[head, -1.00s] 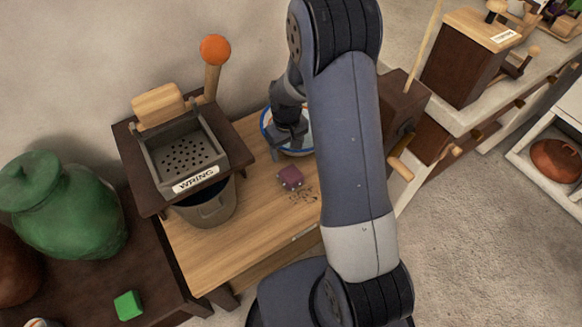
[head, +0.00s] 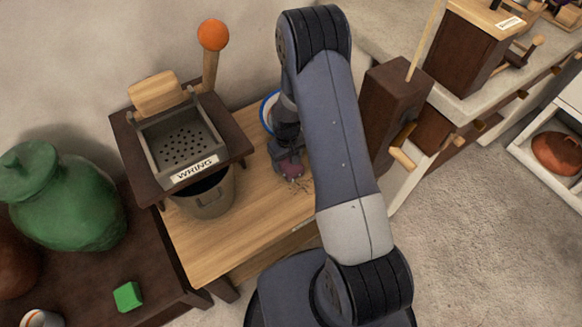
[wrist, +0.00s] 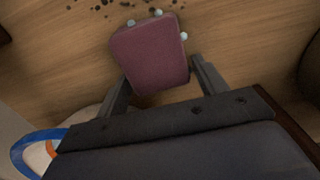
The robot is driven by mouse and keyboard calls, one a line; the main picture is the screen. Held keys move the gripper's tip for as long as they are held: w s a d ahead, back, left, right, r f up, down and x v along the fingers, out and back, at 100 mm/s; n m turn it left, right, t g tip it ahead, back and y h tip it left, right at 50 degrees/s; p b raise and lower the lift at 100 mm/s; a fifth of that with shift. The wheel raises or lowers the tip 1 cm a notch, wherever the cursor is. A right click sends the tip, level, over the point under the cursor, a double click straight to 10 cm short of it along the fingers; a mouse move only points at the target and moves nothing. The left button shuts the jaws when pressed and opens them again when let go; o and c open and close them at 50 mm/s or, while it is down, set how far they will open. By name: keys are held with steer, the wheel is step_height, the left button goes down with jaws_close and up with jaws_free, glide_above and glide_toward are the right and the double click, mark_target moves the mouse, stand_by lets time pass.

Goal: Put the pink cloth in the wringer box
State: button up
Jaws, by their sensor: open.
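In the wrist view my gripper (wrist: 160,80) is open, with one finger on each side of the cloth's near part. I cannot tell whether the fingers touch it. The wringer box (head: 180,143), a grey tray with a holed floor and a "WRING" label, stands on a dark stand to the left. It looks empty, and its wooden press is raised at the back.
A bucket (head: 208,196) sits under the wringer stand. A blue-rimmed bowl (head: 267,108) is behind my gripper. Dark crumbs (wrist: 100,4) lie by the cloth. A dark box with a wooden handle (head: 395,100) stands to the right. The counter's front left (head: 215,245) is clear.

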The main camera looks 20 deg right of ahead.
steer(key=c, duration=0.9)
step_height(320, 180, up, 11)
steer(key=p, duration=0.1)
step_height(320, 180, up, 13)
steer(key=m+p, duration=0.2)
steer(key=m, duration=0.2)
glide_above(287, 159)
steer(key=d, duration=0.2)
steer(key=s+r+p, duration=0.2)
steer(key=p, duration=1)
steer(key=shift+s+a+r, duration=0.1)
steer(key=shift+s+r, duration=0.2)
steer(key=shift+f, duration=0.15)
